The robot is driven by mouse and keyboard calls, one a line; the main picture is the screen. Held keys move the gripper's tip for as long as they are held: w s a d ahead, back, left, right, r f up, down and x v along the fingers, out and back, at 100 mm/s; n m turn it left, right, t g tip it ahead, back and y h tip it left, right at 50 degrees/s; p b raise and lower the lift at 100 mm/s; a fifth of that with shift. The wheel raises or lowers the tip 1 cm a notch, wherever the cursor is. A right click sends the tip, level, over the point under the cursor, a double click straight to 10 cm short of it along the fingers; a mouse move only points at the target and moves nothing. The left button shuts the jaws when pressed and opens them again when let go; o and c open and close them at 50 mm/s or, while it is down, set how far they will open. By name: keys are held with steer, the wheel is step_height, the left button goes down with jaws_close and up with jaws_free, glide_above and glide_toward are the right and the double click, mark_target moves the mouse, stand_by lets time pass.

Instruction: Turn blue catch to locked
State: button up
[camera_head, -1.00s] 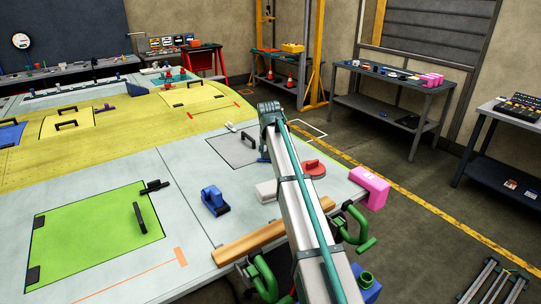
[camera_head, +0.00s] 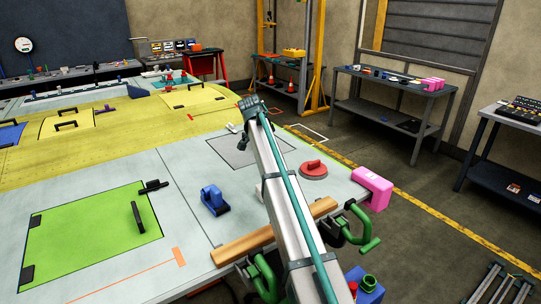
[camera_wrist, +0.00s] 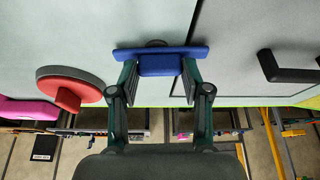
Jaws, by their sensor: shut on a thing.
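The blue catch (camera_wrist: 160,55) shows in the wrist view as a long bar lying crosswise, with a block below it and a dark round pivot behind it. My gripper (camera_wrist: 160,70) is shut on the block, with one finger at each side. The right end of the bar reaches across the dark edge line of the grey hatch panel (camera_wrist: 250,25). In the head view the panel (camera_head: 235,154) lies on the pale wing skin, and my arm hides the catch and fingertips.
A red round knob (camera_wrist: 70,88) and a pink block (camera_head: 372,188) stand near the catch. A black handle (camera_wrist: 288,66) rises from the panel. A blue tool (camera_head: 213,200), a wooden strip (camera_head: 240,247) and green clamps (camera_head: 362,228) are nearer the front edge.

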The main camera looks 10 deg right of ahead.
steer(key=shift+m, duration=0.6)
steer(key=o, duration=1.2)
steer(key=shift+c, duration=0.2)
steer(key=v, duration=1.2)
steer(key=shift+w, duration=0.25)
